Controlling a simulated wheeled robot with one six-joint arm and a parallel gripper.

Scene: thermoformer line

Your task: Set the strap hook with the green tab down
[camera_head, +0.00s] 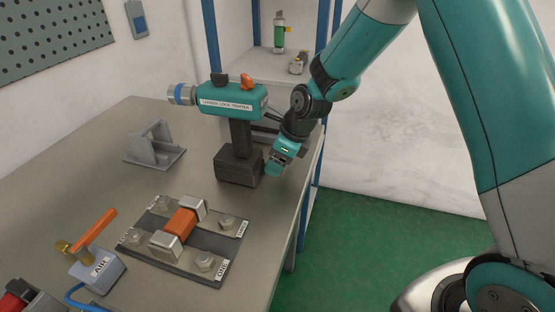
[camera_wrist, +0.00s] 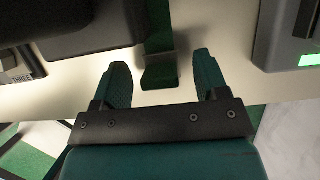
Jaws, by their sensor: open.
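In the wrist view a dark green piece (camera_wrist: 159,72), which looks like the strap hook's green tab, lies between the two fingers on the pale table top. Its upper part runs out of the picture, and I cannot make out the hook itself. My gripper (camera_wrist: 163,85) is open, with one finger on each side of the green piece and a visible gap to both. In the head view my gripper (camera_head: 276,166) is low by the table's right edge, beside the dark base of the strap tool (camera_head: 238,165). The hook is not discernible there.
A strapping plate (camera_head: 185,240) with an orange block, a grey bracket (camera_head: 154,146) and an air valve (camera_head: 95,268) are on the table. A shelf rack (camera_head: 262,66) stands behind. In the wrist view, dark bodies crowd the upper left and a grey device (camera_wrist: 270,40) the right.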

